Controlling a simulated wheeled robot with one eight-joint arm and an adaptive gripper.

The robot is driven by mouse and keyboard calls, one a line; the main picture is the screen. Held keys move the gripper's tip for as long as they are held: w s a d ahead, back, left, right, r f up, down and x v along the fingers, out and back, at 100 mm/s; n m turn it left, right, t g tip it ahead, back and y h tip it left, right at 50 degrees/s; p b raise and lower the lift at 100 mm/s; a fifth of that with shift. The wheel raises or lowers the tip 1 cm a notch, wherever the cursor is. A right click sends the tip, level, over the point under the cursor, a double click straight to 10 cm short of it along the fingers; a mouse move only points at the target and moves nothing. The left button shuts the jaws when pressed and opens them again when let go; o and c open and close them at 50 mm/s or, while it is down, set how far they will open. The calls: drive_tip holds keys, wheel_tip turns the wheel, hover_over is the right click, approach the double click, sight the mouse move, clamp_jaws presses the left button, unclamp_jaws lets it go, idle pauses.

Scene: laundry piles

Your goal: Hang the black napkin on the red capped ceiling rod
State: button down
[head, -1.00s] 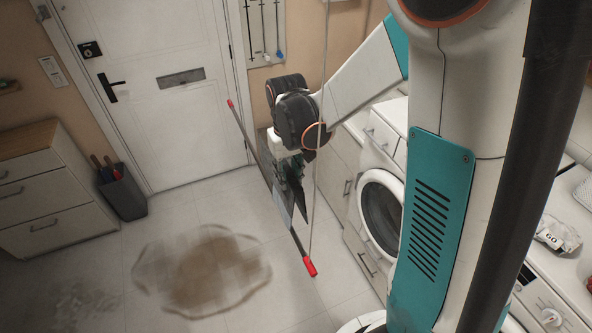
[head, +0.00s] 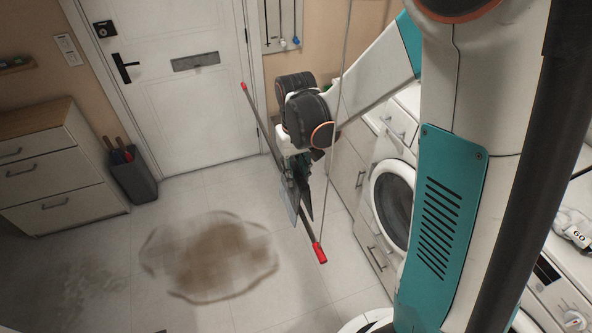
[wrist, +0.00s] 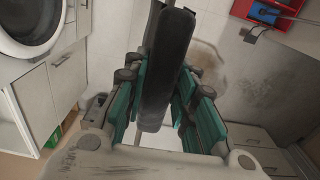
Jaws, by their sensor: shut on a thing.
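The red capped ceiling rod (head: 311,234) slants across the middle of the head view, a red cap at each end. My gripper (head: 295,163) is beside the middle of the rod, shut on the black napkin (head: 304,201). The napkin hangs below the fingers as a dark strip, with a greyish flap (head: 288,206) on the rod's left. Whether the cloth rests on the rod or only hangs beside it, I cannot tell. In the wrist view a dark folded strip (wrist: 167,60) shows between my teal fingers (wrist: 167,105); the rod is not clear there.
A thin hanging support line (head: 340,100) runs down near the rod's lower end. Washing machines (head: 392,205) and cabinets stand right. A door (head: 180,100), dark bin (head: 132,176) and drawer unit (head: 60,175) are left. The floor below is open, with a brown stain (head: 212,258).

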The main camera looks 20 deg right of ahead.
drive_tip(key=shift+f+b, duration=4.55)
drive_tip(key=shift+f, duration=0.7)
drive_tip(key=c, duration=1.2)
unclamp_jaws()
drive_tip(key=shift+c, duration=0.2)
drive_tip(key=shift+r, duration=0.1)
wheel_tip(320, 180, up, 12)
drive_tip(key=shift+f, duration=0.1)
drive_tip(key=s+f+t+b, duration=0.2)
drive_tip(key=s+b, duration=0.2)
drive_tip(key=s, duration=0.1)
drive_tip(key=s+f+t+b, duration=0.2)
drive_tip(key=s+f+b, duration=0.1)
drive_tip(key=s+b, duration=0.2)
drive_tip(key=s+f+t+b, duration=0.3)
drive_tip(key=s+b, duration=0.2)
drive_tip(key=shift+f, duration=0.15)
